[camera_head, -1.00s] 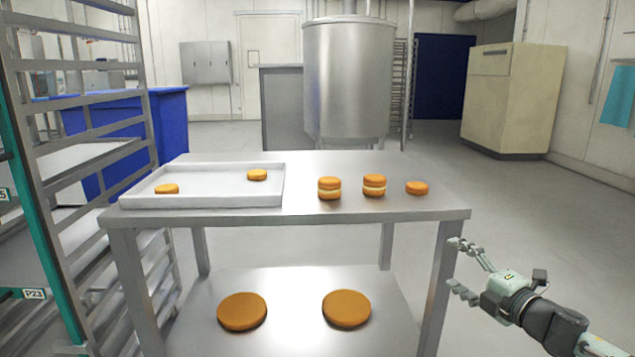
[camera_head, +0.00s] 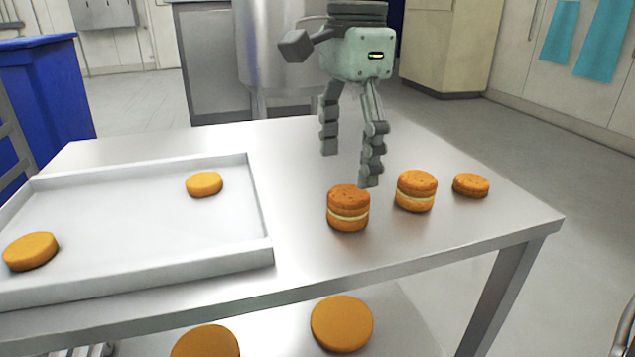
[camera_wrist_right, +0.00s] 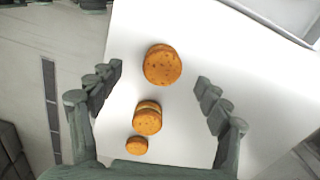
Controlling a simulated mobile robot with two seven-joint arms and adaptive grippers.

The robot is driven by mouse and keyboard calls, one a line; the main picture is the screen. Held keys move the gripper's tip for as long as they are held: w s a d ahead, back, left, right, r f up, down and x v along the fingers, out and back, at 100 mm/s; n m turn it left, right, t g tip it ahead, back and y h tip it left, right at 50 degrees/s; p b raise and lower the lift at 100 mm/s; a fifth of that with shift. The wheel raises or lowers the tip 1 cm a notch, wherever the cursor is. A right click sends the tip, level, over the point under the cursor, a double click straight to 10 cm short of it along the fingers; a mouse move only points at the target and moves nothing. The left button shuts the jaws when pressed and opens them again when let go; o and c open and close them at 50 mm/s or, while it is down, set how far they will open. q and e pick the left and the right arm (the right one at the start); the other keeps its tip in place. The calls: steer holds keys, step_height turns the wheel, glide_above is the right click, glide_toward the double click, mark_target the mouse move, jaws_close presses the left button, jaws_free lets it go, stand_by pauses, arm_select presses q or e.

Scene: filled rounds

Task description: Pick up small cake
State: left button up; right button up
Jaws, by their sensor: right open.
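Two small filled cakes stand on the steel table (camera_head: 400,262): orange-brown rounds with a pale cream layer. The left filled cake (camera_head: 348,208) is nearer; the right filled cake (camera_head: 416,191) stands beside it. A thin single round (camera_head: 471,185) lies further right. My right gripper (camera_head: 349,166) points down with fingers spread and empty, above and just behind the left filled cake, apart from it. In the right wrist view the left filled cake (camera_wrist_right: 162,64) shows between the open fingers, with the right filled cake (camera_wrist_right: 147,118) and single round (camera_wrist_right: 137,145) below it. My left gripper is out of view.
A shallow white tray (camera_head: 130,276) on the left of the table holds two single rounds (camera_head: 204,184) (camera_head: 31,251). Two larger rounds (camera_head: 342,323) (camera_head: 205,343) lie on the lower shelf. A metal vat (camera_head: 270,50) stands behind. The table's front right is clear.

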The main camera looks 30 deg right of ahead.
mark_target(348, 193)
steer(key=shift+w+f, duration=0.1)
steer(key=shift+w, duration=0.05)
steer(key=f, duration=0.7)
steer(key=shift+w+d+f, duration=0.1)
steer(key=shift+d+f, duration=0.05)
steer(key=shift+d, duration=0.25)
steer(key=c, duration=0.9)
